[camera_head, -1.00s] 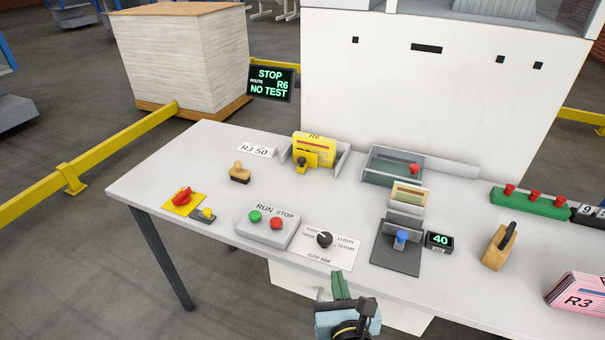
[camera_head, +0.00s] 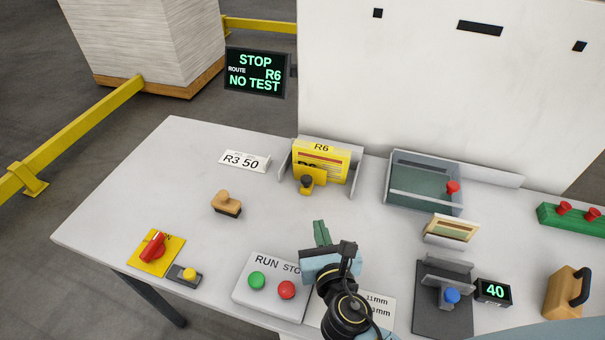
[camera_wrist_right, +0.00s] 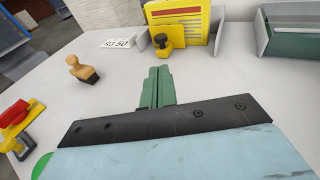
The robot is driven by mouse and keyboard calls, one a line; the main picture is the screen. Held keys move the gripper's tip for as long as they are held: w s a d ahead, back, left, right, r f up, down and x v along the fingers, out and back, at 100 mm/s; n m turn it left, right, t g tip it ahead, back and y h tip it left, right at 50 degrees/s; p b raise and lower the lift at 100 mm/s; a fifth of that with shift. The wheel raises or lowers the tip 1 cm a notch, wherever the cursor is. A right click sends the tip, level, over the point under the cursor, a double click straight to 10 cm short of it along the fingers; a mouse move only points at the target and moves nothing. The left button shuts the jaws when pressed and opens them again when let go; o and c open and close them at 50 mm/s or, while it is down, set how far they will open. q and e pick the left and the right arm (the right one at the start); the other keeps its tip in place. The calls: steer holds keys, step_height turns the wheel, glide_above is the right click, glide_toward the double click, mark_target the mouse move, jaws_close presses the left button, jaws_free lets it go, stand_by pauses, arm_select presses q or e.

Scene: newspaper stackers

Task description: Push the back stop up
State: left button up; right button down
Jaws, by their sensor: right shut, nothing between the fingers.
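No part is labelled as the back stop. A dark grey sliding base (camera_head: 441,314) carries an upright grey plate (camera_head: 448,271) and a blue knob (camera_head: 451,295). A grey tray (camera_head: 425,197) with a dark green floor has a red knob (camera_head: 453,187) at its right side. My right gripper (camera_head: 321,233) is shut and empty, with its green fingers pointing toward the far side of the table, left of both. In the right wrist view its fingers (camera_wrist_right: 158,88) lie together above bare tabletop. It hides part of the gap dial plate. My left gripper is not in view.
A yellow R6 holder (camera_head: 321,162) stands beyond my right gripper. A wooden stamp (camera_head: 227,204) is at left, and a RUN/STOP box (camera_head: 270,284) is close beside my gripper. A small card stand (camera_head: 451,229) and a 40 display (camera_head: 493,292) are at right.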

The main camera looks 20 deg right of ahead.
glide_toward(307, 183)
steer(key=x, duration=0.7)
steer(key=shift+s+b, duration=0.1)
steer(key=shift+b, duration=0.3)
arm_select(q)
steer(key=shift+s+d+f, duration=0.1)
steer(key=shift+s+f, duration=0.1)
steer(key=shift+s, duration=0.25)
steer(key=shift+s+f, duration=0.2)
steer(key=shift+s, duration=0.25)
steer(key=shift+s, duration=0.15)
